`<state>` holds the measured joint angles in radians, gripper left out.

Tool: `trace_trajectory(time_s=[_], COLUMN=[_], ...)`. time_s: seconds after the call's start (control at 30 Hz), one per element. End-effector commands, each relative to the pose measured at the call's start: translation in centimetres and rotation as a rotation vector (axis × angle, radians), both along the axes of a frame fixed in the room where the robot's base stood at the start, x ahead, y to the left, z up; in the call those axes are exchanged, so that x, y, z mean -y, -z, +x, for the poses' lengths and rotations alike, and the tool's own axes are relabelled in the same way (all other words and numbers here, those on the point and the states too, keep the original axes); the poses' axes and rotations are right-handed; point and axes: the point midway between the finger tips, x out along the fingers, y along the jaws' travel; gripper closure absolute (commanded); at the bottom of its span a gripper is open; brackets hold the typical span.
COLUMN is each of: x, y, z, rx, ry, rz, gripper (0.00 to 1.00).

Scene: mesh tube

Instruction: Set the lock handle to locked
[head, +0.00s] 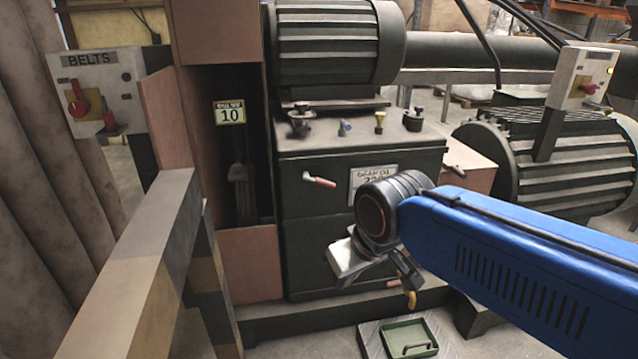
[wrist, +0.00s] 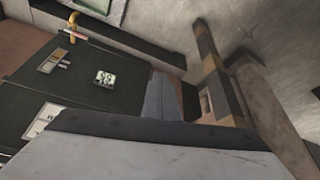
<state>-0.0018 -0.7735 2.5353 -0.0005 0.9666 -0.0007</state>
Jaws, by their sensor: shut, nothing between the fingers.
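I cannot tell for sure which part is the lock handle. A lever with a red grip (head: 320,181) sticks out from the upper front of the dark cabinet (head: 312,228), its grip pointing right and slightly down. A second red grip (head: 391,284) shows low on the cabinet, beside a yellow hook (head: 411,299); the hook also shows at the top left of the wrist view (wrist: 72,25). My gripper (head: 409,272) is shut and empty, in front of the lower right of the cabinet, apart from the upper lever. My wrist hides part of the cabinet front.
A BELTS box (head: 90,90) with red controls stands at the left, another switch box (head: 582,76) at the right. A beam (head: 140,270) runs along the left front. A green tray (head: 409,338) lies on the floor below my gripper. A motor (head: 560,165) stands at the right.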

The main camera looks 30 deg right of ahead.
Motion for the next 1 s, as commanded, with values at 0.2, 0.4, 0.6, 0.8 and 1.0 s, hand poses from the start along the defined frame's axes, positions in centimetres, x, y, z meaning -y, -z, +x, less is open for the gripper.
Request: trace_trajectory(time_s=[0.2,0.4,0.6,0.8,1.0], x=[0.6,2.2,5.0,9.0,14.3], y=[-2.4,-6.6,-10.3,-13.3,-15.7], z=[2.4,7.3,12.5,17.7,22.5], rx=[-0.032,-0.085,-0.123,-0.149,-0.156], ry=[0.041,0.106,0.162,0.207,0.244], rz=[0.031,0.100,0.179,0.264,0.353], gripper=[1.00,1.00,1.00,1.00,1.00])
